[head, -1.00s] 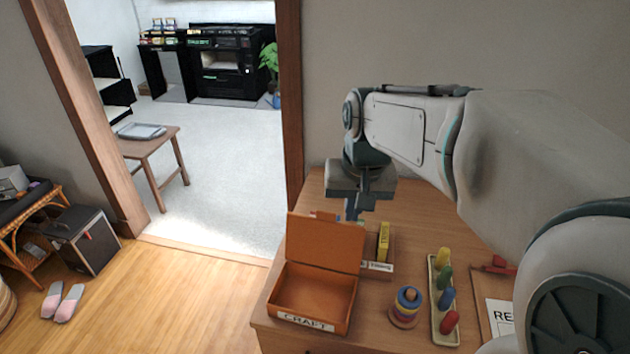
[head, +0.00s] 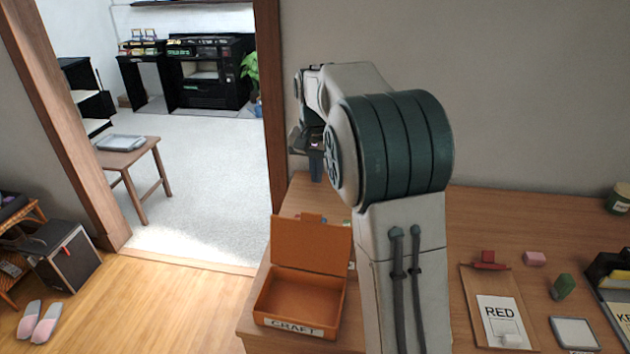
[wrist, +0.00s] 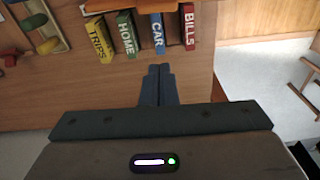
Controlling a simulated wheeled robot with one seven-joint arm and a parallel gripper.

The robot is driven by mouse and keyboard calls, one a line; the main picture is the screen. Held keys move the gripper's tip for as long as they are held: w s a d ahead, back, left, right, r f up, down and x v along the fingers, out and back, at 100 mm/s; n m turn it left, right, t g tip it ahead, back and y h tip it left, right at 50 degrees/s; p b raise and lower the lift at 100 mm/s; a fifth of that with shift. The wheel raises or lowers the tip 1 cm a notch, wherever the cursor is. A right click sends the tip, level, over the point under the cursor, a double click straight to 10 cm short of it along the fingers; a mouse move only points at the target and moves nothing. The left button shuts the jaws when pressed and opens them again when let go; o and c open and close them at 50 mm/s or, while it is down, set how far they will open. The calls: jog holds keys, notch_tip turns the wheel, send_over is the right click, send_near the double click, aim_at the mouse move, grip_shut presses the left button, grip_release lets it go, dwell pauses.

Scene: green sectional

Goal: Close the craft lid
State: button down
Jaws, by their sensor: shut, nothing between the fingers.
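The orange craft box (head: 300,295) sits at the left front corner of the wooden table, with a CRAFT label on its front. Its lid (head: 310,245) stands open and upright at the back edge, and the box looks empty inside. My gripper (head: 316,165) is behind the lid in the head view, partly hidden by my arm. In the wrist view my gripper (wrist: 160,72) has its fingers together with nothing between them. It points towards upright labelled blocks, among them a blue CAR block (wrist: 158,34) and a red BILLS block (wrist: 188,27).
A yellow TRIPS block (wrist: 99,40) and a green HOME block (wrist: 126,35) stand in the same row. A RED card (head: 499,320), a green block (head: 562,287) and a grey-white pad (head: 574,333) lie to the right. Open floor lies left of the table.

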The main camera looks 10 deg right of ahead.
notch_tip(320, 180, down, 7)
jog(key=s+a, duration=0.1)
jog(key=s, duration=0.2)
jog(key=shift+a, duration=0.25)
jog(key=shift+a, duration=0.1)
